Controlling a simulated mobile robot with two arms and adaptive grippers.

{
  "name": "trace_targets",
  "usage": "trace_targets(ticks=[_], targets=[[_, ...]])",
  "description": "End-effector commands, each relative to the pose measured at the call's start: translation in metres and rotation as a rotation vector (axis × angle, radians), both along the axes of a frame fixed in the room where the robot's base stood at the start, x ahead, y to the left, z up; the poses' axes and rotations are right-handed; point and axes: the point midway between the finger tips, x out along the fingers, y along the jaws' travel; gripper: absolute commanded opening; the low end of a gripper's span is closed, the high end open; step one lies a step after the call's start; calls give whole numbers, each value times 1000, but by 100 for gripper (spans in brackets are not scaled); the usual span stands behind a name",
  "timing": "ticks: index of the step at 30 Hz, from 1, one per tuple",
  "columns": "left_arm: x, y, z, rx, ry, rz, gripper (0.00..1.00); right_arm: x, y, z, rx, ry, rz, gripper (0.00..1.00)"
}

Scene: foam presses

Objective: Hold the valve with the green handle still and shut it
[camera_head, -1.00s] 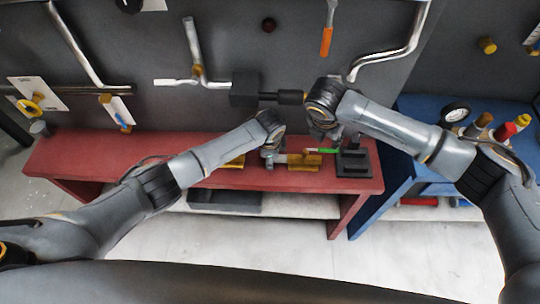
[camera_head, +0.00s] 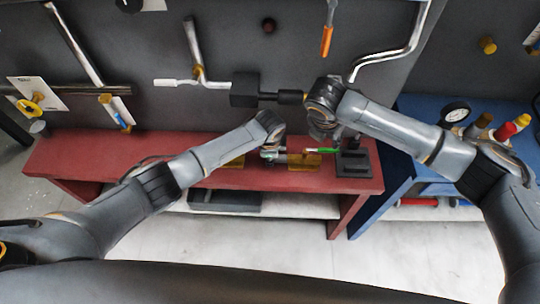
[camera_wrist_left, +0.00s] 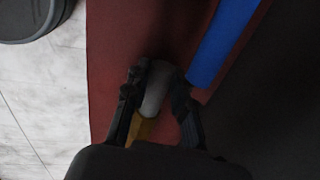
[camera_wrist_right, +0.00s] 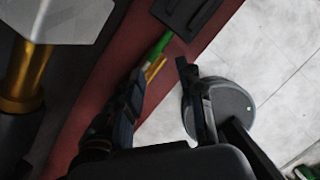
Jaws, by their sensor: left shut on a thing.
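The valve with the green handle (camera_head: 326,150) sits low over the red bench, above a yellow plate (camera_head: 304,161). Its handle shows in the right wrist view (camera_wrist_right: 157,49) beyond the fingertips. My left gripper (camera_head: 270,153) is at the valve's left end; in the left wrist view it (camera_wrist_left: 157,78) is shut on the grey valve body (camera_wrist_left: 155,92), with a yellow part below. My right gripper (camera_head: 325,132) is just above the handle. In the right wrist view it (camera_wrist_right: 160,69) is open, with nothing between its fingers. My arms hide part of the valve.
The red bench (camera_head: 100,155) stands against a dark wall panel with pipes. A black stand (camera_head: 354,164) is just right of the handle. A black block (camera_head: 245,89) juts from the wall behind. A blue bench (camera_head: 404,158) with bottles and a gauge is at right.

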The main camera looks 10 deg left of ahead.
Motion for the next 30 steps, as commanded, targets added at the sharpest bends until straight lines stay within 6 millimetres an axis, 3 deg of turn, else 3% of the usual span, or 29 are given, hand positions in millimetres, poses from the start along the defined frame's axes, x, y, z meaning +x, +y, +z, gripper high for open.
trace_targets(ticks=[7, 12, 17, 23, 30], targets=[[0, 0, 0, 1, 0, 0, 0, 0, 0, 0, 0, 0, 0, 38], [0, 0, 0, 1, 0, 1, 0, 0, 0, 0, 0, 0, -1, 3], [0, 0, 0, 1, 0, 1, 0, -2, 5, -4, 42, -20, -50, 0], [0, 0, 0, 1, 0, 0, 0, -8, 27, -15, 242, -114, -308, 0], [0, 0, 0, 1, 0, 0, 0, -10, 45, -20, 581, -230, -763, 0]])
